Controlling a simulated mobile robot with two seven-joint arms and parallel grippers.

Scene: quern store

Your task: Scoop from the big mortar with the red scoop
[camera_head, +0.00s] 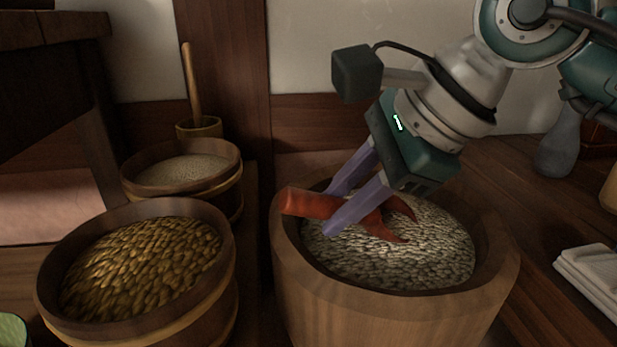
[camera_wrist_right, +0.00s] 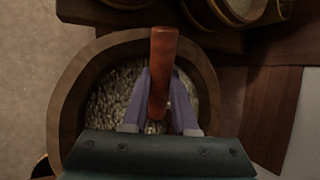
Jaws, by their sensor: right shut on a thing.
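The big mortar (camera_head: 390,312) is a wide wooden vessel at the lower middle right of the head view, filled with pale grains (camera_head: 440,250). Its rim also shows in the right wrist view (camera_wrist_right: 66,100). My right gripper (camera_head: 336,212) is shut on the red scoop (camera_head: 305,203), with its two purple fingers around the handle. The scoop's handle end reaches to the mortar's left rim. Its head lies at the grain surface, and I cannot tell how deep it sits. In the right wrist view the handle (camera_wrist_right: 162,75) points away between the fingers. My left gripper is not in view.
A wooden tub of golden grains (camera_head: 45,285) stands left of the mortar. Behind it is a smaller tub of pale grain (camera_head: 228,160), then a small mortar with a pestle (camera_head: 190,85). White folded cloth or paper (camera_head: 592,275) lies at the right. A wall stands behind.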

